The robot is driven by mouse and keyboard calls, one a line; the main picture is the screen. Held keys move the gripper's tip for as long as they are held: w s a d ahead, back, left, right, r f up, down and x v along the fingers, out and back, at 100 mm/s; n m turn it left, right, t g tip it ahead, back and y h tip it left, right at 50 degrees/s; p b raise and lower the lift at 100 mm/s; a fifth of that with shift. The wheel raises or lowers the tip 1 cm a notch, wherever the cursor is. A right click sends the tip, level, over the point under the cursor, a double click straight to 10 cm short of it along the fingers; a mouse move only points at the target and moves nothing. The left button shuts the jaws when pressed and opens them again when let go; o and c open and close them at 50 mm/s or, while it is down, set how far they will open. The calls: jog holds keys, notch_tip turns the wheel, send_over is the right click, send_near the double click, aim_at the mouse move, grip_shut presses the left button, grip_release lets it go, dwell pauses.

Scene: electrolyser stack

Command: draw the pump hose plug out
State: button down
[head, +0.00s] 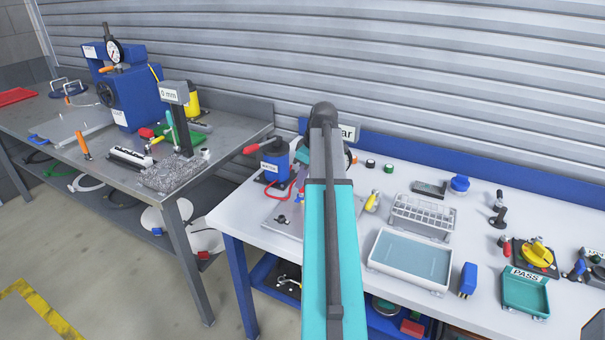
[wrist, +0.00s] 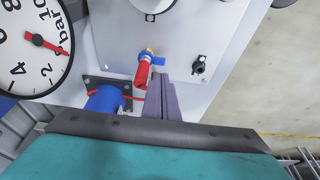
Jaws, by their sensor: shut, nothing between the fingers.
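The pump hose plug (wrist: 143,74) is a red sleeve in the wrist view. It sits at a brass fitting (wrist: 148,52) with a blue lever (wrist: 158,62), and seems joined to it. My gripper (wrist: 161,77) is shut and empty, its grey-purple fingers just right of the plug; whether they touch cannot be told. The blue pump (wrist: 104,100) is at lower left, and also stands at the left of the white bench in the head view (head: 275,160). A red hose (head: 279,188) runs from it.
A large bar gauge (wrist: 30,45) is close by at left in the wrist view. A black fitting (wrist: 199,67) stands on the pale plate (wrist: 225,25) right of my fingers. A clear-lidded box (head: 410,258) and a wire rack (head: 420,216) lie right of my arm.

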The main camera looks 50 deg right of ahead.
aim_at(297, 200)
jog(key=shift+s+p+x, duration=0.2)
jog(key=shift+p+x, duration=0.05)
jog(key=shift+x, duration=0.65)
jog(key=shift+s+p+x, duration=0.15)
jog(key=shift+p+x, duration=0.05)
jog(key=shift+x, duration=0.65)
jog(key=shift+s+p+x, duration=0.2)
jog(key=shift+p+x, duration=0.05)
jog(key=shift+x, duration=0.65)
jog(key=shift+d+f, duration=0.15)
